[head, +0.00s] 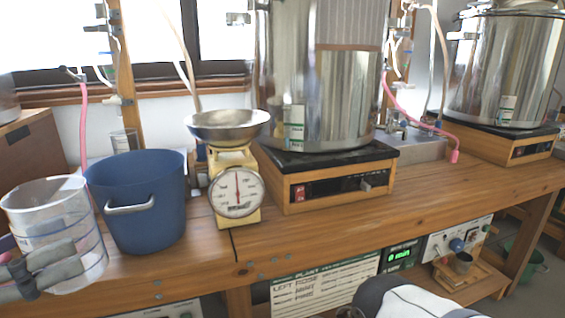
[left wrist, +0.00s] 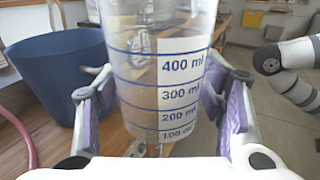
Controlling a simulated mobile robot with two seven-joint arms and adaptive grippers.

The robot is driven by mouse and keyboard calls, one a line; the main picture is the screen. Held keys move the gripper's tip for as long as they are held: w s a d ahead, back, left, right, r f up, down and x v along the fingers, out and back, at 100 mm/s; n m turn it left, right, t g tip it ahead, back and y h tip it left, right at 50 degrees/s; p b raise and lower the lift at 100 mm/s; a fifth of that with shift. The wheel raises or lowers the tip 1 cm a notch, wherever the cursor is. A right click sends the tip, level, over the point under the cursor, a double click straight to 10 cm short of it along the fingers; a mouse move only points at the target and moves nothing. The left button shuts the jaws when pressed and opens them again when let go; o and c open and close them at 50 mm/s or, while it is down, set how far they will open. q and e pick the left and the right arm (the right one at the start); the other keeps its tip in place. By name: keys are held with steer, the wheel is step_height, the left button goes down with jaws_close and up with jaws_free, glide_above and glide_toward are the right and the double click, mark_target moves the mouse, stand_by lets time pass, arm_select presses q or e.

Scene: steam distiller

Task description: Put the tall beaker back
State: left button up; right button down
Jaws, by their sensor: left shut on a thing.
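The tall beaker (head: 62,205) is clear, with blue rings and a white scale label that reads up to 400 ml in the left wrist view (left wrist: 152,75). It is at the far left of the head view, upright or nearly so. My left gripper (head: 40,268) is shut on it, with purple pads pressing both sides, as the left wrist view also shows (left wrist: 165,105). The beaker's base is partly hidden, and I cannot tell whether it touches the wooden bench (head: 330,222). My right gripper is out of view.
A blue pot (head: 150,185) stands right beside the beaker. Behind it are a small glass (head: 125,140) and a pink hose (head: 83,120). A kitchen scale (head: 237,190) and a large steel pot (head: 330,100) on a heater stand further right. The front bench strip is clear.

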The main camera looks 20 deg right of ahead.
arm_select(q)
steer(key=s+a+f+n+t+y, duration=0.1)
steer(key=s+a+f+t, duration=0.1)
steer(key=s+f, duration=0.7)
steer(key=s+a, duration=0.1)
steer(key=s, duration=0.3)
steer(key=shift+a+f+n+t+y, duration=0.15)
steer(key=shift+a+n+t+y, duration=0.15)
steer(key=shift+a+n+t, duration=0.1)
steer(key=shift+d, duration=0.15)
